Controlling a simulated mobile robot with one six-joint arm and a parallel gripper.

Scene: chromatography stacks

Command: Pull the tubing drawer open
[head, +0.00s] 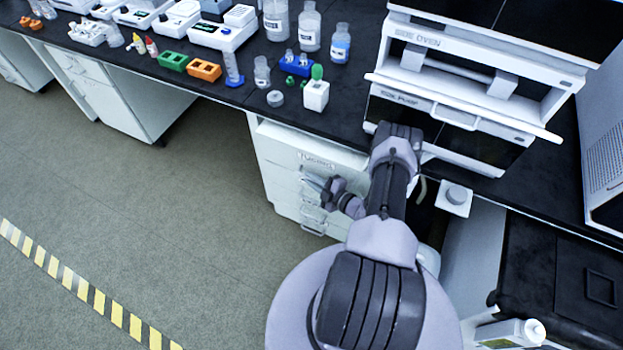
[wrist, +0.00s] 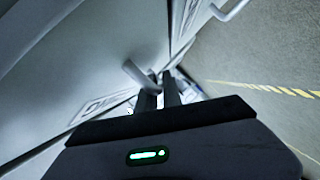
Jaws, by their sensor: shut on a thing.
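The white drawer unit (head: 285,158) stands under the bench, left of my arm in the head view. A label (head: 318,160) sits on its upper front, too small to read. My gripper (head: 314,184) is at this front, just below the label, with its fingers pointing left. In the wrist view my gripper (wrist: 160,90) is shut on a pale bar handle (wrist: 135,74), and the drawer front (wrist: 75,75) fills the left side. A lower handle (head: 312,222) shows below my gripper. I cannot tell whether the gripped drawer stands out from the unit.
The black bench top (head: 280,65) carries bottles, racks and instruments. An oven (head: 470,65) stands on it at right. The floor (head: 150,200) left of the drawers is clear, with a striped tape line (head: 95,298).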

